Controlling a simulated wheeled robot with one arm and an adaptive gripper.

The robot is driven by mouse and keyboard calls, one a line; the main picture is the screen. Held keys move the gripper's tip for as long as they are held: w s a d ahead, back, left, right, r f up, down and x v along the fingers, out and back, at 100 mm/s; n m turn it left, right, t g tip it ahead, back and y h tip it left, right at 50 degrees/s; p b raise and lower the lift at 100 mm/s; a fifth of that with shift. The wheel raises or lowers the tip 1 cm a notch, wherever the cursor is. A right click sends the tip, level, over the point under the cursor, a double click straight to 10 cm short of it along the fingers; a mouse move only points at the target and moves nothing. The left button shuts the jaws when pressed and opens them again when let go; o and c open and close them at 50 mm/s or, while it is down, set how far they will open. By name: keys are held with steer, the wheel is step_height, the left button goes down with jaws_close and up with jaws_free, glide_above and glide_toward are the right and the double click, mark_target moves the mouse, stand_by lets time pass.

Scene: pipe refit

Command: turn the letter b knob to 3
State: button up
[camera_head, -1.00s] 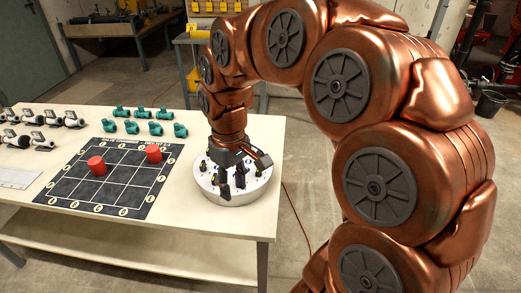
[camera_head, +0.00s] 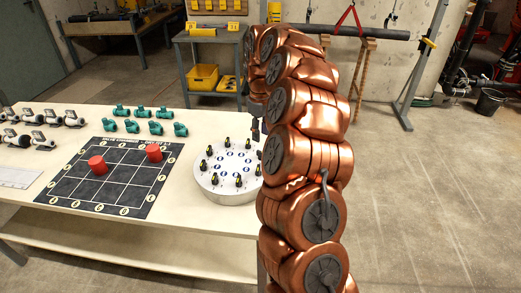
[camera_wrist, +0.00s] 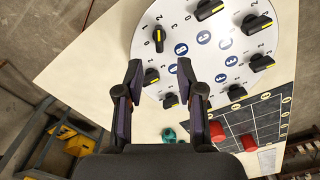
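A round white panel (camera_head: 228,177) on the table carries several black knobs with yellow marks around a ring of blue letter discs. In the wrist view the panel (camera_wrist: 215,90) fills the upper middle, cut off at the top, with numbers 0 to 3 by the knobs. One knob (camera_wrist: 151,76) appears between the fingertips, nearer the left one.
A black grid mat (camera_head: 115,180) with two red cylinders (camera_head: 97,165) lies left of the panel. The floor right of the table is open.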

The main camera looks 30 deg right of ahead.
mark_target(261, 152)
steer(key=shift+d+f+p, duration=0.1)
steer(key=shift+f+p, duration=0.95)
steer(key=shift+f, duration=2.9)
jaws_close()
